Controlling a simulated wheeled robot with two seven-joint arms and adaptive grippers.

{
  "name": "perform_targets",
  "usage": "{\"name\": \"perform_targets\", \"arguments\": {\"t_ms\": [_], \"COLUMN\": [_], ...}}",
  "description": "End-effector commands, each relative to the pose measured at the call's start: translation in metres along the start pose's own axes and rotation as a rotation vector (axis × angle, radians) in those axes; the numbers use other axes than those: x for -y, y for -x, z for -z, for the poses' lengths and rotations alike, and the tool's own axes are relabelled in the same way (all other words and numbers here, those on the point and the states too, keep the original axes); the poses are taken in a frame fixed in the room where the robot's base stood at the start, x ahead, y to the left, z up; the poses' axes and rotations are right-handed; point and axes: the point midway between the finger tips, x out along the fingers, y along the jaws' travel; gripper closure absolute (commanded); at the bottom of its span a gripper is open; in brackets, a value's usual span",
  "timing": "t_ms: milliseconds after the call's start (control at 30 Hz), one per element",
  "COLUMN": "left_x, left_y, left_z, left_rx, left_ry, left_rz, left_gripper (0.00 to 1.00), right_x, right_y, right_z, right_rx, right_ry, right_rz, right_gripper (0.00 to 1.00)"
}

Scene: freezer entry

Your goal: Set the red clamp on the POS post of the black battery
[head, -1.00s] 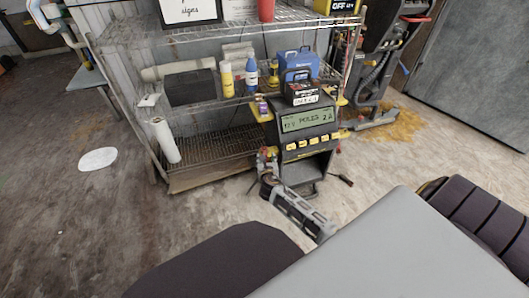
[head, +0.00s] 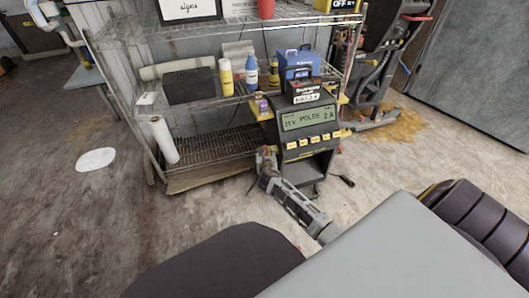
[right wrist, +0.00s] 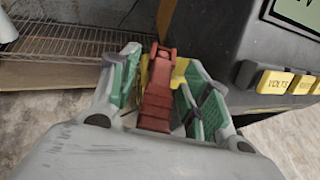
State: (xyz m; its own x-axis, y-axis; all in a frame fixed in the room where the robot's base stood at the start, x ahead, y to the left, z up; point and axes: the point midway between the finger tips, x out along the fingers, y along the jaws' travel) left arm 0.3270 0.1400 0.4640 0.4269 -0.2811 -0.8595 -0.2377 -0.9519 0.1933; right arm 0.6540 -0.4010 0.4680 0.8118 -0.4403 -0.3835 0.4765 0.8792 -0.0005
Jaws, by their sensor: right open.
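The black battery (head: 306,90) stands on top of the dark charger (head: 309,140); its POS post is too small to make out. The red clamp (right wrist: 157,100) shows in the right wrist view, between the green-padded fingers of my right gripper (right wrist: 160,88). The gripper is open, with the clamp between its fingers and the pads apart from it. A yellow holder (right wrist: 180,70) is right behind the clamp, beside the charger. In the head view my right gripper (head: 265,157) is at the charger's lower left side, below the battery. My left gripper is not in view.
A wire shelf (head: 200,140) stands left of the charger. A blue box (head: 298,62) is behind the battery; yellow (head: 225,78) and blue (head: 252,75) bottles stand to its left. Yellow buttons (right wrist: 273,82) line the charger's front. The floor on the left is mostly clear.

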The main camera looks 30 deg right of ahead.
Motion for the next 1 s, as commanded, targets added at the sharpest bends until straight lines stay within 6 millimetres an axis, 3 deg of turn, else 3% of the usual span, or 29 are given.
{"name": "perform_targets", "arguments": {"t_ms": [433, 800, 1000], "left_x": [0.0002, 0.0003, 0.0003], "left_y": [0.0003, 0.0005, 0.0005], "left_z": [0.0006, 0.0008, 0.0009], "left_rx": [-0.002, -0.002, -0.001], "left_ry": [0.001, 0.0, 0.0], "left_rz": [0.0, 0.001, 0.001], "left_gripper": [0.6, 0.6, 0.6], "right_x": [-0.0001, -0.0001, -0.0002], "right_y": [-0.0001, 0.0, -0.0001], "right_z": [-0.0004, -0.0003, -0.0011], "right_rx": [0.0, 0.0, 0.001], "right_ry": [0.0, 0.0, 0.0], "right_rz": [0.0, 0.0, -0.001], "right_gripper": [0.53, 0.99, 1.0]}}
